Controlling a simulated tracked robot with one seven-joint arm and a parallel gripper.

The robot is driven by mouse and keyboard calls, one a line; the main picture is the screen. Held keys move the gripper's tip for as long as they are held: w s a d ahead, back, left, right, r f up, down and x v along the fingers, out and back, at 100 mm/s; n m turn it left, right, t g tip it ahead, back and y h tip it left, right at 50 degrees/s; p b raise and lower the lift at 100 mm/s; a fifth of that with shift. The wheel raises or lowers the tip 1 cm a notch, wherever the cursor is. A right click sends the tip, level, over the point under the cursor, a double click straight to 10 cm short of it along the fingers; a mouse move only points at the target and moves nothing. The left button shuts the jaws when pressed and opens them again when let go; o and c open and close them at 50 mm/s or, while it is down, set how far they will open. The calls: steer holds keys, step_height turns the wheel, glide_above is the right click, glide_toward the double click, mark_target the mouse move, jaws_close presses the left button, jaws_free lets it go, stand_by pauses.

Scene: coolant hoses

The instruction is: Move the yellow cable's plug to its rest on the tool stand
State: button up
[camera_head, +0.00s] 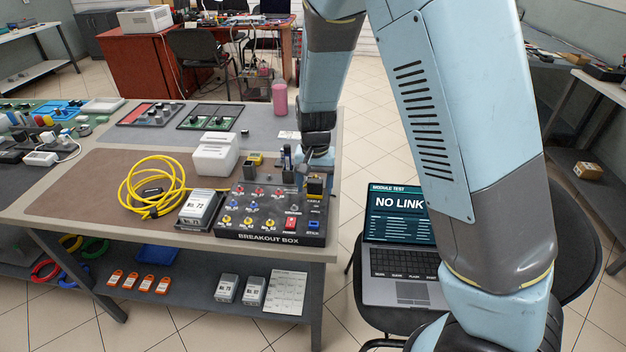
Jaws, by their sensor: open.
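The yellow cable (150,172) lies coiled on the brown mat at the left of the breakout box (268,238). Small dark holders (249,170) behind the box, one with a yellow-topped piece, may be the tool stand.
A white container (215,155) and the grey module (200,208) stand left of and behind the box. A laptop (402,250) showing "NO LINK" sits on a chair to the right. A pink bottle (280,97) stands at the table's back edge. The mat's left part is clear.

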mark_target(315, 181)
stand_by(0.8)
jaws_close()
steer(key=shift+r, duration=3)
